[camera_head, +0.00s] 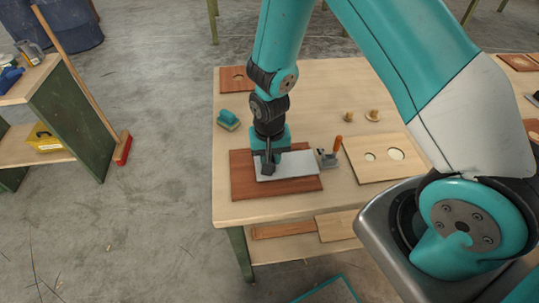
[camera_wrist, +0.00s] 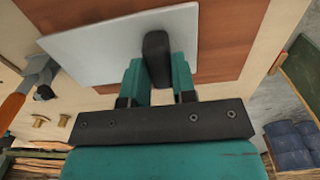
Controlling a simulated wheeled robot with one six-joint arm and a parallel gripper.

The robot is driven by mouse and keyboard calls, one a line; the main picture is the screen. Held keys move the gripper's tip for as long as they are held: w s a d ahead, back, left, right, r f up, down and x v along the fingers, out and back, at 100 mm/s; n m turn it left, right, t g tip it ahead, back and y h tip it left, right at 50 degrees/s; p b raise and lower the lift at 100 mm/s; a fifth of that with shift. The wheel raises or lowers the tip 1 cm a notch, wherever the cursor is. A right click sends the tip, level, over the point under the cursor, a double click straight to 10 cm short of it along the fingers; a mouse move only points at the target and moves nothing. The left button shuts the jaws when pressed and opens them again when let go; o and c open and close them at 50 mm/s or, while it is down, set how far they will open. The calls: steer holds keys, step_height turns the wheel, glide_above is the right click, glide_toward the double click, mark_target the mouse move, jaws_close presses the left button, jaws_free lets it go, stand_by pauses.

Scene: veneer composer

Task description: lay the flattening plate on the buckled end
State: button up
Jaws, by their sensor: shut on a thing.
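The flattening plate (camera_head: 300,164) is a pale grey rectangle with a black upright grip (camera_wrist: 157,58). It is over the reddish-brown veneer panel (camera_head: 245,186) on the workbench, and also shows at upper left in the wrist view (camera_wrist: 105,43). My gripper (camera_head: 268,160) is shut on the plate's black grip; its teal fingers stand either side of it in the wrist view (camera_wrist: 158,80). I cannot tell whether the plate touches the panel or hangs just above it. No buckle shows clearly; the panel under the plate is hidden.
A toggle clamp with an orange handle (camera_head: 337,145) stands right beside the plate. A pale board with two holes (camera_head: 375,168) lies further right. Two small wooden knobs (camera_head: 373,116) and a teal-topped block (camera_head: 228,117) are behind. The bench's left front corner (camera_head: 222,212) is bare.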

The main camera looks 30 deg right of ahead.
steer(key=shift+f, duration=0.25)
steer(key=o, duration=1)
steer(key=shift+r+p, duration=2.65)
steer(key=shift+r, duration=0.9)
